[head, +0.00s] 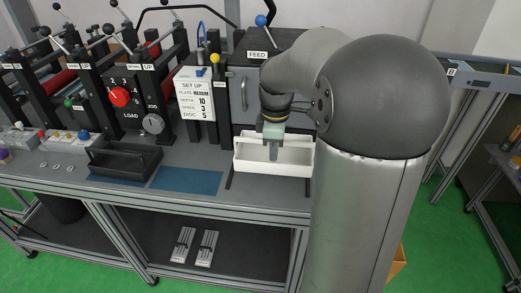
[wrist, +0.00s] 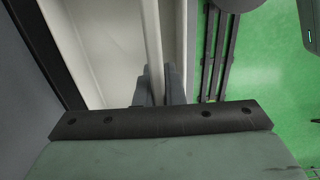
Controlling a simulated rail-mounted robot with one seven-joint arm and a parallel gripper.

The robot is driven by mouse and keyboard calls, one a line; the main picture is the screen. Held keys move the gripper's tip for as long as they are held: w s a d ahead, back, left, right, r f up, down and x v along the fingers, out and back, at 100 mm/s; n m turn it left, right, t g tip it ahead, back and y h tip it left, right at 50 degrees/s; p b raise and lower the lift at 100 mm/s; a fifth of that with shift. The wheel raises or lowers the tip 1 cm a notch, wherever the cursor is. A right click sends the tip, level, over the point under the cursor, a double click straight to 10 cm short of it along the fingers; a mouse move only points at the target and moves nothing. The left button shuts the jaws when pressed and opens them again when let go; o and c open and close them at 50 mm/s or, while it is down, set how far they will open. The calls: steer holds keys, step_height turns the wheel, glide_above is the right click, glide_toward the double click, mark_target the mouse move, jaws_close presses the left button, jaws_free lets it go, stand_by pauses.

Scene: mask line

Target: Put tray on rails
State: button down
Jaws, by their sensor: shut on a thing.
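The white tray (head: 245,160) is an open, shallow box in front of the grey FEED machine in the head view. Dark narrow strips, apparently the rails, show below the tray's left end (head: 229,181) and right end (head: 308,187). I cannot tell whether the tray touches them or hangs just above. My arm hides part of the right side.
A black open tray (head: 125,162) and a blue mat (head: 187,180) lie to the left on the bench. A SET UP sign (head: 194,95) and a control box with a red knob (head: 120,97) stand behind. Two metal pieces (head: 195,246) lie on the lower shelf.

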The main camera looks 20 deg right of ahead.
steer(key=w+f, duration=0.1)
steer(key=f, duration=0.1)
steer(key=w+d+f, duration=0.1)
steer(key=w+f, duration=0.2)
steer(key=f, duration=0.1)
steer(key=shift+w+d, duration=0.15)
steer(key=shift+w, duration=0.15)
steer(key=shift+f, duration=1.45)
steer(key=shift+f, duration=0.1)
steer(key=shift+f, duration=0.1)
steer(key=c, duration=1.5)
jaws_free()
